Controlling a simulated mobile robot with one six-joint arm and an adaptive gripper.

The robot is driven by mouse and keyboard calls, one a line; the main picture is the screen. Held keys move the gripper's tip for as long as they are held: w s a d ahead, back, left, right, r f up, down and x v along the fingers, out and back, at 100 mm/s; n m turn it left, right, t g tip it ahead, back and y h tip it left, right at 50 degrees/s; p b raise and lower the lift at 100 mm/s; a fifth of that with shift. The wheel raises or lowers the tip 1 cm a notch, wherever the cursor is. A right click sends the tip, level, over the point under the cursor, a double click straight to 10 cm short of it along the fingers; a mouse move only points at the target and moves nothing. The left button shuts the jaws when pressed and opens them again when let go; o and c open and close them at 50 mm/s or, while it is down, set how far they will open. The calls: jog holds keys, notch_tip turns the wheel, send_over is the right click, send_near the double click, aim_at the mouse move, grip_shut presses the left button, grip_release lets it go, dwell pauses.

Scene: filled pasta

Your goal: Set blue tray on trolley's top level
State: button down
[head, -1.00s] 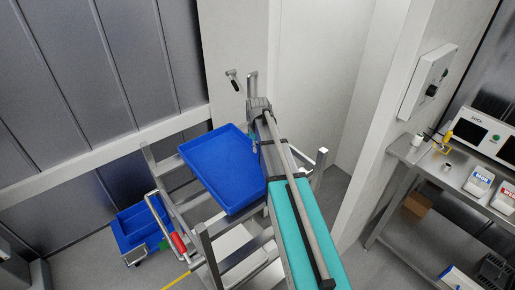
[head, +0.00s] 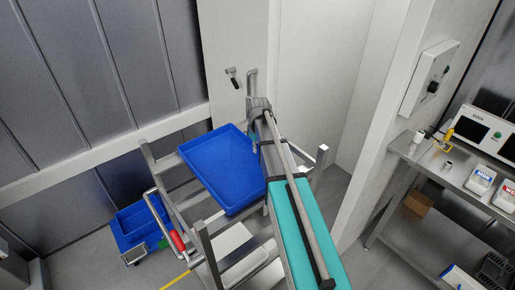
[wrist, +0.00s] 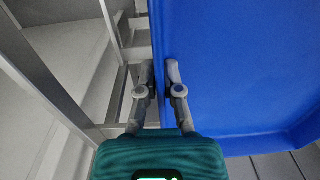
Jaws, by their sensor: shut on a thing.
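The blue tray (head: 222,172) is empty and looks roughly level in the head view, over the grey metal trolley (head: 205,250). In the wrist view the tray (wrist: 235,70) fills the right side. My gripper (wrist: 160,75) is shut on the tray's side wall, one finger on each side of it. In the head view my arm hides most of the gripper. Trolley rails (wrist: 118,60) show left of the tray in the wrist view. I cannot tell whether the tray touches the trolley.
A blue cart with bins (head: 140,228) stands on the floor at left, near a red-grip handle (head: 177,241). A white wall (head: 310,80) is close behind. A steel bench (head: 440,170) with instruments stands at right. A door handle (head: 232,78) sticks out at the back.

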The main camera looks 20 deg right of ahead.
jog(key=shift+f+b, duration=0.45)
jog(key=shift+f, duration=0.1)
jog(key=c, duration=0.7)
grip_release()
jog(key=shift+r, duration=0.2)
notch_tip(320, 180, up, 16)
jog(key=p, duration=1.6)
jog(key=shift+f, duration=0.1)
